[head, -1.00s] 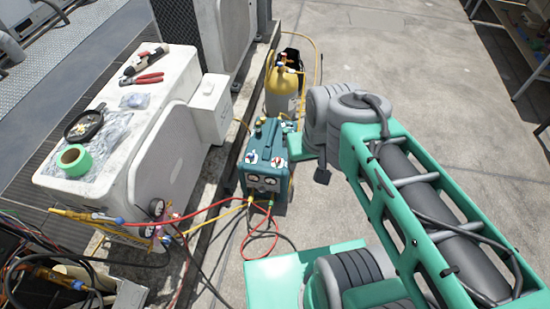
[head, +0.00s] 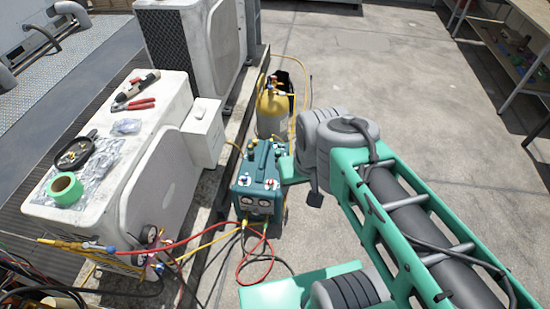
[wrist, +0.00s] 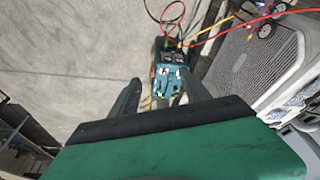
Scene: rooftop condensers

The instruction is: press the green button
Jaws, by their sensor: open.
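A teal machine (head: 258,182) with gauges on its front and small knobs on its top panel stands on the concrete. It also shows in the wrist view (wrist: 172,57), upper middle, beyond my gripper. I cannot make out a green button on it; the controls are too small to tell. In the head view, my arm reaches to just right of the machine, and I cannot tell the fingers apart there.
A white condenser (head: 165,165) with pliers and green tape (head: 65,189) on top stands to the left. A yellow cylinder (head: 273,108) stands behind the machine. Red and yellow hoses (head: 240,262) lie in front. A bench (head: 515,35) is far right; concrete between is clear.

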